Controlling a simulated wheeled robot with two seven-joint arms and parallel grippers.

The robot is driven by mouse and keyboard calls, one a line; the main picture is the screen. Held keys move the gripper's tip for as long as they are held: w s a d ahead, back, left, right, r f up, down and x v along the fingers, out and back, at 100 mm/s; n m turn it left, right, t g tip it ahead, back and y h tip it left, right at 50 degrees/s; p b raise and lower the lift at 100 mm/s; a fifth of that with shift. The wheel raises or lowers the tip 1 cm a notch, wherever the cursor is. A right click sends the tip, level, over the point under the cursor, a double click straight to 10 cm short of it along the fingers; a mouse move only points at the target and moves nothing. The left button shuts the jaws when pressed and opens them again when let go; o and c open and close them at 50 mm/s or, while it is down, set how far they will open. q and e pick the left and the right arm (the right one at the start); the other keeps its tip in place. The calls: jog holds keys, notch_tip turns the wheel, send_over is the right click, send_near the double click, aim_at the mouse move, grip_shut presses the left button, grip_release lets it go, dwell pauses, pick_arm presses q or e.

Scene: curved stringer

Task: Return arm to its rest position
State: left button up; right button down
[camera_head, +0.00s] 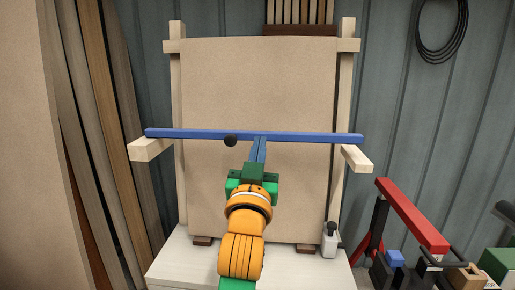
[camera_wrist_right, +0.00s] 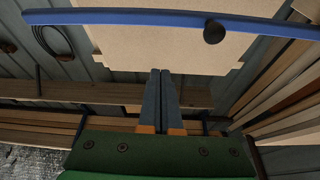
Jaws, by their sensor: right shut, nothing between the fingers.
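My right arm, orange with a green gripper, reaches up the middle of the head view. Its right gripper (camera_head: 259,148) has its two dark blue fingers together with nothing between them. The closed fingertips show in the right wrist view (camera_wrist_right: 161,72), with a gap in the picture between them and a long blue bar (camera_wrist_right: 120,17). In the head view the blue bar (camera_head: 310,137) lies across two wooden arms, and the fingertips overlap its lower edge in the picture. A black knob (camera_head: 231,141) sits on the bar left of the fingers. My left gripper is out of view.
A tan board (camera_head: 255,80) stands upright behind the bar in a wooden frame. Planks (camera_head: 95,110) lean at the left. A red clamp-like bar (camera_head: 412,215), small boxes and a white bottle (camera_head: 330,240) are at the lower right. A black cable (camera_head: 442,50) hangs on the wall.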

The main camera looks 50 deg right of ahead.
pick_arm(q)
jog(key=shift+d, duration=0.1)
